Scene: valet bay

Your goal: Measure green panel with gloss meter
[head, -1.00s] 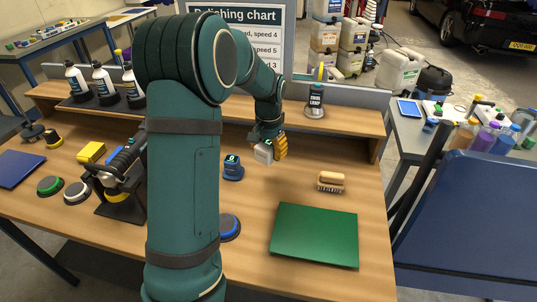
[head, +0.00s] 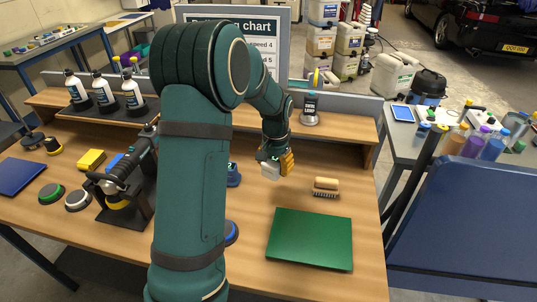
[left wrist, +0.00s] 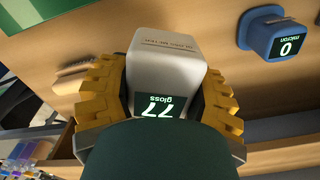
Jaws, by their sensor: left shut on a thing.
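The green panel (head: 311,239) lies flat on the front right of the wooden workbench. My left gripper (head: 277,166) is shut on the gloss meter (head: 270,169), a pale grey block, and holds it behind the panel, apart from it. In the left wrist view the gloss meter (left wrist: 163,68) sits between the yellow fingers of my left gripper (left wrist: 160,95), and its display reads "77 gloss". My right gripper is not in view.
A wooden brush (head: 326,186) lies between the gripper and the panel, slightly right. A blue micron gauge reading 0 (left wrist: 277,35) stands near the meter. A polisher (head: 125,180) rests on its stand at left. Bottles (head: 103,90) line the back shelf.

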